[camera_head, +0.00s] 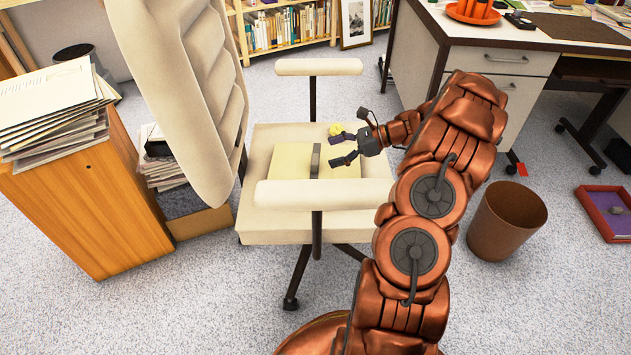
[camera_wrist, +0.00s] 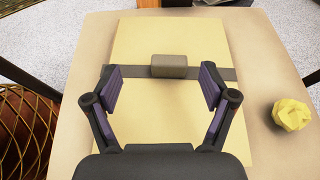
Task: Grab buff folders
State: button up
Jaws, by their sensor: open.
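The buff folders (camera_head: 291,160) lie flat on the seat of a cream office chair (camera_head: 275,230). A dark grey band with a grey block (camera_head: 315,161) crosses them. In the wrist view the folders (camera_wrist: 205,40) fill the middle, with the block (camera_wrist: 169,66) on the band near the centre. My gripper (camera_head: 340,149) is over the right part of the folders, pointing left in the head view. In the wrist view my gripper (camera_wrist: 162,88) is open, its two fingers apart on either side of the block. Nothing is between the fingertips in its grasp.
A crumpled yellow paper ball (camera_wrist: 292,115) lies on the seat beside the folders. The chair's armrests (camera_head: 318,67) and tall backrest (camera_head: 195,85) surround the seat. A wooden cabinet (camera_head: 95,205) stands left, a brown bin (camera_head: 507,222) and desk (camera_head: 497,65) right.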

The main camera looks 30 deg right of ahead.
aim_at(315, 159)
jog(key=shift+d+f+m, duration=0.4)
jog(key=shift+d+f, duration=0.5)
jog(key=shift+f, duration=0.15)
jog(key=shift+w+a+f+t+b, duration=0.15)
jog(key=shift+t+b, duration=0.2)
jog(key=shift+t, duration=0.05)
jog(key=shift+r+b+x, duration=0.1)
jog(key=shift+b+x, duration=0.65)
jog(key=shift+x, duration=1)
jog(key=shift+r+b+x, duration=0.15)
jog(key=shift+b+x, duration=0.6)
jog(key=shift+x, duration=1)
jog(key=shift+a, duration=0.15)
jog(key=shift+r, duration=0.1)
grip_shut()
